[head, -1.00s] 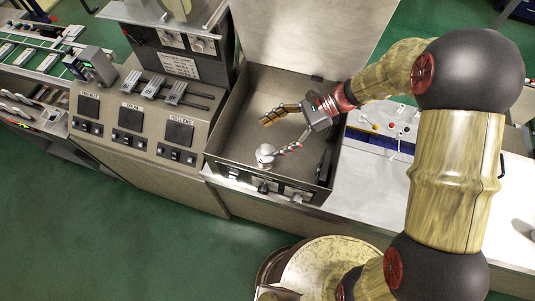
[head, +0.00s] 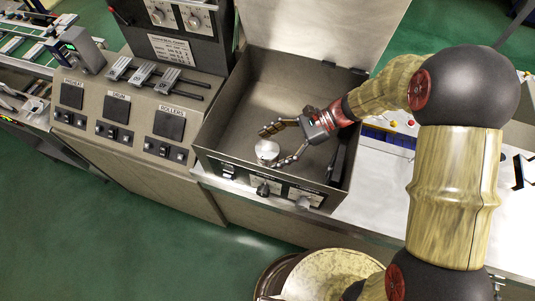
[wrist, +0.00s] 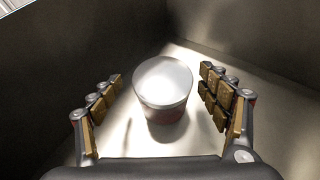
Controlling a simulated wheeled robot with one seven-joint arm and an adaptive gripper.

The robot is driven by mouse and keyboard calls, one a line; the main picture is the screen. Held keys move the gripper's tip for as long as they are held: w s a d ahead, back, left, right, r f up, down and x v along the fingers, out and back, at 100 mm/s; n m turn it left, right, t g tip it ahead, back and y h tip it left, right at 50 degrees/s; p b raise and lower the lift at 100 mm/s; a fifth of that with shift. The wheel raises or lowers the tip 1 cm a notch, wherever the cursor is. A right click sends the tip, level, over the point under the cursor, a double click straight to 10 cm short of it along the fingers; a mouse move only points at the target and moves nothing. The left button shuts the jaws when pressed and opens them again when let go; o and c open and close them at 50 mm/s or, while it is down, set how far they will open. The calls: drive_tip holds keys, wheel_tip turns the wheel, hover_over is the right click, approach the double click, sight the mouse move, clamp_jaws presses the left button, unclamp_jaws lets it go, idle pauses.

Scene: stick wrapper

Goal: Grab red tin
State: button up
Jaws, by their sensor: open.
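A small round tin (head: 267,151) with a pale silvery lid stands upright inside the open metal box, near its front left. In the wrist view the tin (wrist: 163,88) shows a white upper side and a dark reddish band low on its wall. My gripper (head: 281,144) is inside the box, reaching in from the right. Its fingers are spread apart, one on each side of the tin. In the wrist view my gripper (wrist: 165,105) is open, with the tin between and slightly beyond the fingers and a visible gap on both sides.
The metal box (head: 226,107) has walls around the tin and a raised lid (head: 310,25) behind. A control panel with switches and sliders (head: 135,115) stands to the left. A white counter (head: 385,185) extends to the right. A round pale-topped object (head: 325,272) stands in front.

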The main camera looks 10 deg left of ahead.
drive_tip(key=x, duration=0.6)
drive_tip(key=shift+w+b, duration=0.2)
drive_tip(key=shift+b, duration=0.15)
drive_tip(key=c, duration=0.3)
drive_tip(key=c, duration=1.4)
